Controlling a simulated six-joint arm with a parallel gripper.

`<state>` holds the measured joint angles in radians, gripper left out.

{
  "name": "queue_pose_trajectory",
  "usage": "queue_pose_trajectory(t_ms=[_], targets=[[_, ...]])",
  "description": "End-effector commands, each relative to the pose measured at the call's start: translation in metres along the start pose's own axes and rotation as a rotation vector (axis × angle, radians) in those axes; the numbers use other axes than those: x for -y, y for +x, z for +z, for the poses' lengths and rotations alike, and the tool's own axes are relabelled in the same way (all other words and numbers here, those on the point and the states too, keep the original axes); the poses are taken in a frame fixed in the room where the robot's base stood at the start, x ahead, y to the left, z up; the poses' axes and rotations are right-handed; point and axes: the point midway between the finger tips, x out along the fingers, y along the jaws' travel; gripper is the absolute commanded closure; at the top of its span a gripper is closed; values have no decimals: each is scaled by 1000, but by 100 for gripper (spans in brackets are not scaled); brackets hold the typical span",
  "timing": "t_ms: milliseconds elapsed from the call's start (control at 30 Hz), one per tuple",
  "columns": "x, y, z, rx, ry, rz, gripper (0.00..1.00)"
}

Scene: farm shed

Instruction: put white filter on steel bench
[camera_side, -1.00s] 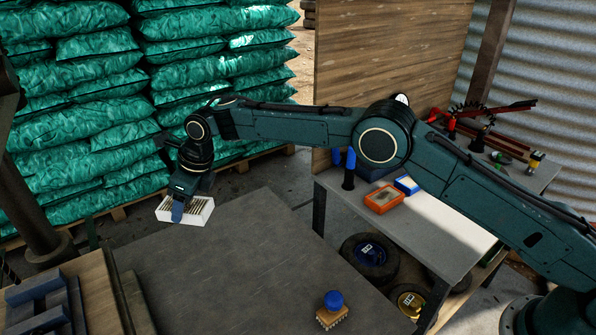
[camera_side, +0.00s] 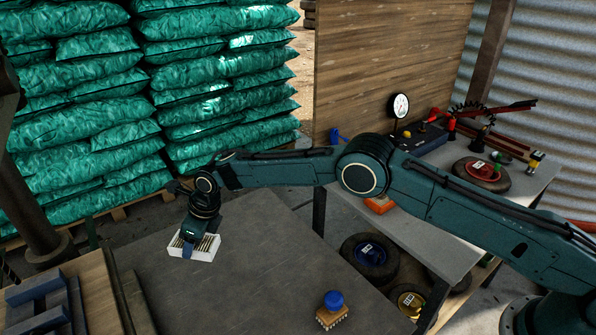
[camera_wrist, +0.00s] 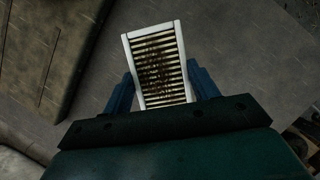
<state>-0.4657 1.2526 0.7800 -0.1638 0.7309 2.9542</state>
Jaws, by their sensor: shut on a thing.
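The white filter (camera_side: 207,247) is a shallow white frame with brown-stained slats. My gripper (camera_side: 189,243) is shut on it, and the filter is at or just above the top of the dark grey steel bench (camera_side: 250,275), near its far left part. I cannot tell whether the filter touches the bench. In the wrist view the filter (camera_wrist: 158,62) sits between the two blue fingers (camera_wrist: 163,92), which press on its long sides. The filter's near end is hidden behind the gripper body.
A brush with a blue knob (camera_side: 332,308) stands near the bench's front right. A wooden surface with blue-grey parts (camera_side: 50,300) lies at left. The bench middle is clear.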

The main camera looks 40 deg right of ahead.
Motion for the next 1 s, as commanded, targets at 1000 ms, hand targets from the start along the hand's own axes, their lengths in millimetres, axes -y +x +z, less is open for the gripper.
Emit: queue_pose_trajectory(t_ms=[1000], targets=[[0,78,-32,2,-1,-1,64]])
